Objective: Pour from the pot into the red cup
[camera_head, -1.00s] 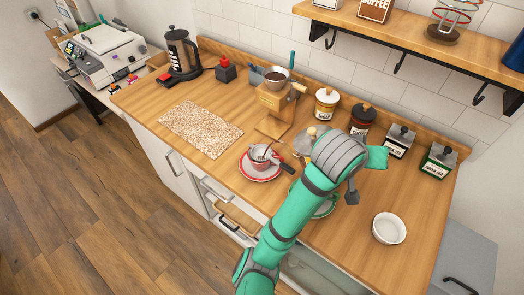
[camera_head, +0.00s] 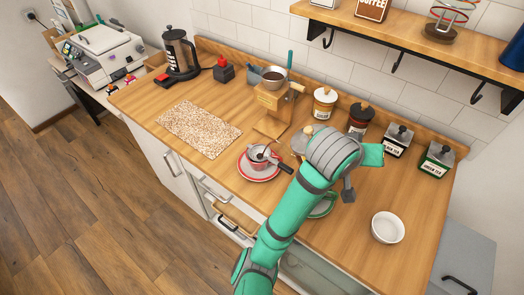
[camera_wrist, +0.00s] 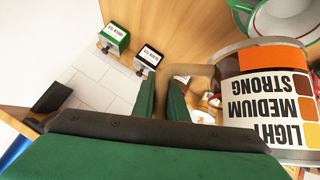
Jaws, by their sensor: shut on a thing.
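The red cup (camera_head: 256,153) stands on a red-rimmed saucer (camera_head: 257,175) near the counter's front edge, with a dark-handled utensil across its right side. My gripper (camera_wrist: 162,97) is shut on the pale handle of the pot (camera_wrist: 262,95). The pot has an orange band and a strength label, upside down in the wrist view. In the head view my arm hides most of the pot; a grey part with a pale knob (camera_head: 307,130) shows just left of my wrist, right of the red cup. I cannot tell its tilt, and no liquid shows leaving it.
A green cup (camera_head: 322,206) is partly hidden by my arm. A white bowl (camera_head: 388,227) stands to the right. A speckled mat (camera_head: 198,129) lies left.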

